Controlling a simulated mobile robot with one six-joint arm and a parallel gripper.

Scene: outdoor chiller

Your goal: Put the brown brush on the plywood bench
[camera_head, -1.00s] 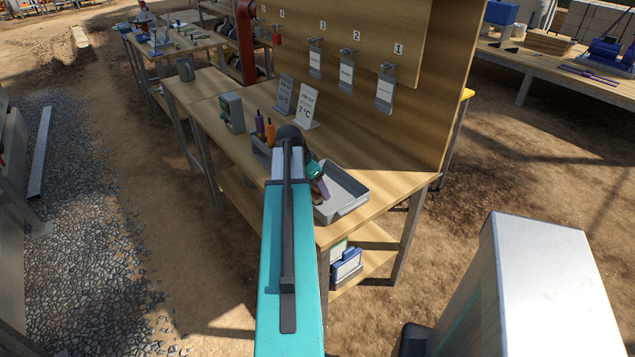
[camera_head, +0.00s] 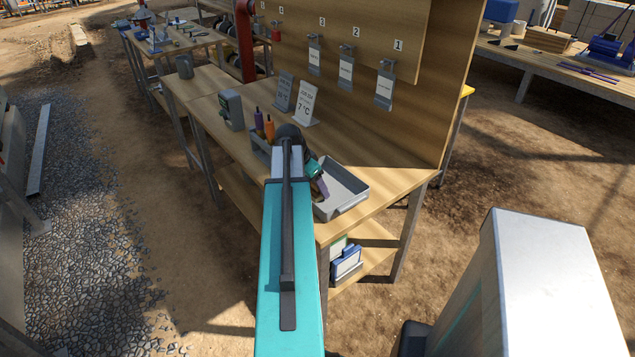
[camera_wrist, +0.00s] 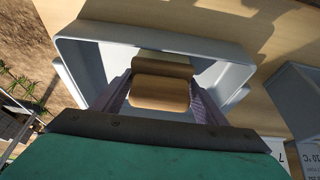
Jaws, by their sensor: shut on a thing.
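The brown brush (camera_wrist: 160,92) shows in the wrist view as a wooden block between the two fingers of my gripper (camera_wrist: 162,98), which is shut on it. A darker brown part shows just beyond it. Behind it is the grey tray (camera_wrist: 205,45); I cannot tell whether the brush touches the tray. In the head view my gripper (camera_head: 319,186) is at the left side of the tray (camera_head: 350,203), and my arm mostly hides the brush. The tray stands on the near end of the plywood bench (camera_head: 385,180).
Orange and purple bottles (camera_head: 264,125) and a grey holder stand left of the tray. A grey device (camera_head: 231,110) and upright sign cards (camera_head: 301,103) are farther back. A tag board (camera_head: 365,45) rises behind. Bare bench top lies right of the tray.

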